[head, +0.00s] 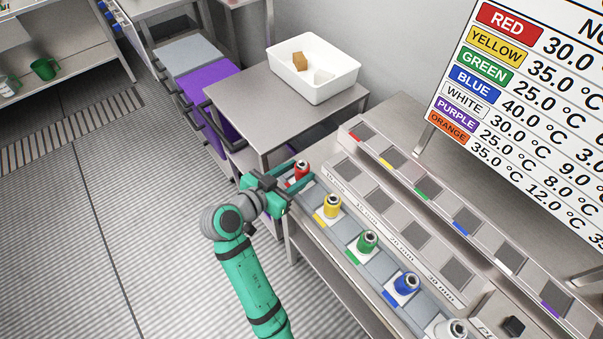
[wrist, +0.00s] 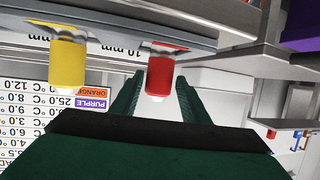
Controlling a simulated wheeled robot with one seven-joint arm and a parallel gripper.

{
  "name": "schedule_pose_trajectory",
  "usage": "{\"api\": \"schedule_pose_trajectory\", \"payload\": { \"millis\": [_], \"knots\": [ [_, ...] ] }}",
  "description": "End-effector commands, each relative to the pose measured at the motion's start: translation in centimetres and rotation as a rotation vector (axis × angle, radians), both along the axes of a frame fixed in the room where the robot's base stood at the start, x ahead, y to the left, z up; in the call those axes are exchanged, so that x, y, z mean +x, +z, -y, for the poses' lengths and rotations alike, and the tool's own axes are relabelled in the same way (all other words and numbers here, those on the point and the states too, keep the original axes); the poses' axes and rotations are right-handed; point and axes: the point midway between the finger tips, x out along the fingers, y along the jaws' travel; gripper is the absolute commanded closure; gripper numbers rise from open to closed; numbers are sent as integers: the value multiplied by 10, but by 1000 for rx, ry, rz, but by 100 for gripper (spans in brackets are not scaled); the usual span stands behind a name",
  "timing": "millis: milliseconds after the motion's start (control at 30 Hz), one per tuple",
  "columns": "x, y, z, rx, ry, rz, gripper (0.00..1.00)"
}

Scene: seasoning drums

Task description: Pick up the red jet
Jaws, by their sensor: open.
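The red jet (head: 301,169) stands upright at the far left end of a row of coloured jets on the grey rack. My gripper (head: 283,184) is right beside it, on its near left side, with green fingers pointing toward it. In the wrist view, which looks upside down, the red jet (wrist: 160,76) appears between my two dark green fingers, near their tips. A gap shows on each side, and the fingers are open. The lower part of the red jet is partly hidden by my gripper in the head view.
The yellow jet (head: 332,206) is the closest neighbour; green (head: 367,242), blue (head: 404,284) and white (head: 452,329) jets follow along the rack. A steel table with a white bin (head: 313,68) stands behind. Open floor (head: 110,240) lies to the left.

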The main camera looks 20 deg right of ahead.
Motion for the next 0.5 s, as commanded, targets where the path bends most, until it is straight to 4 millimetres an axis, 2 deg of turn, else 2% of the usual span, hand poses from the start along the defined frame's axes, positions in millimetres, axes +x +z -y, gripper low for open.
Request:
{"api": "schedule_pose_trajectory", "payload": {
  "millis": [233,500],
  "knots": [
    [11,-4,34,-1,-12,-1,58],
    [22,-11,48,-1,-7,0,58]
  ]
}}
